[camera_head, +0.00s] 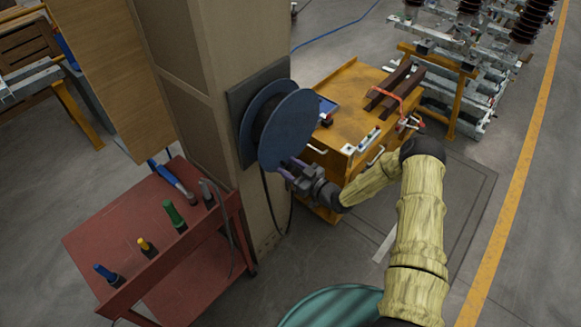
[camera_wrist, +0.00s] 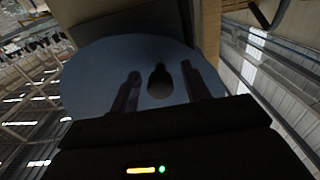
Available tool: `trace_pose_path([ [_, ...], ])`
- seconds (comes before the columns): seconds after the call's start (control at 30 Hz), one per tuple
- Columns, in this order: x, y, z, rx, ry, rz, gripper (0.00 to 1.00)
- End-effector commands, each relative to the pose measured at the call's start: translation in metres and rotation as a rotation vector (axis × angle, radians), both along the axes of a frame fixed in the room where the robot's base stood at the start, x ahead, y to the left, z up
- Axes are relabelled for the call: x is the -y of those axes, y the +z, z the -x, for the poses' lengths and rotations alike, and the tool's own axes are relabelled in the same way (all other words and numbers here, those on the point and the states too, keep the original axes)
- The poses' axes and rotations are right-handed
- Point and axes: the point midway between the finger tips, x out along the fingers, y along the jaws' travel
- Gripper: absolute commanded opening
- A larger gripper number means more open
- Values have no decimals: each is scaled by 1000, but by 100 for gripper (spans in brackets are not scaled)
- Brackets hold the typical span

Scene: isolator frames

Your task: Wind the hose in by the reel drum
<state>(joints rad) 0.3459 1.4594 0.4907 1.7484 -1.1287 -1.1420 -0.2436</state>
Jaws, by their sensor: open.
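The reel drum (camera_head: 292,125) is a dark blue disc on a plate on the side of a beige column. A black hose (camera_head: 266,195) hangs below it in a loop. My gripper (camera_head: 287,168) is at the drum's lower edge. In the wrist view the drum's blue face (camera_wrist: 95,75) fills the middle. A dark rounded knob (camera_wrist: 160,80) stands out from that face. My gripper's open fingers (camera_wrist: 160,70) lie one on each side of the knob in the picture; I cannot tell whether they touch it.
A red cart (camera_head: 110,225) with several coloured-handled tools stands left of the column (camera_head: 185,75). A yellow cabinet (camera_head: 345,130) with dark bars on top stands close right of the drum. A teal round object (camera_head: 335,308) is at the bottom.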

Motion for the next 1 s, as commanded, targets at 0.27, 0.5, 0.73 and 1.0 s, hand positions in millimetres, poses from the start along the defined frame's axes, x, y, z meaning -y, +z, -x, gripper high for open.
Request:
trace_pose_path([
  [0.27, 0, 0, 0, 0, 0, 0, 4],
  [0.5, 0, 0, 0, -2, 0, -1, 0],
  [0.73, -2, 2, 3, -35, -1, -27, 0],
  [1.0, -10, 10, 14, -144, 0, -113, 0],
])
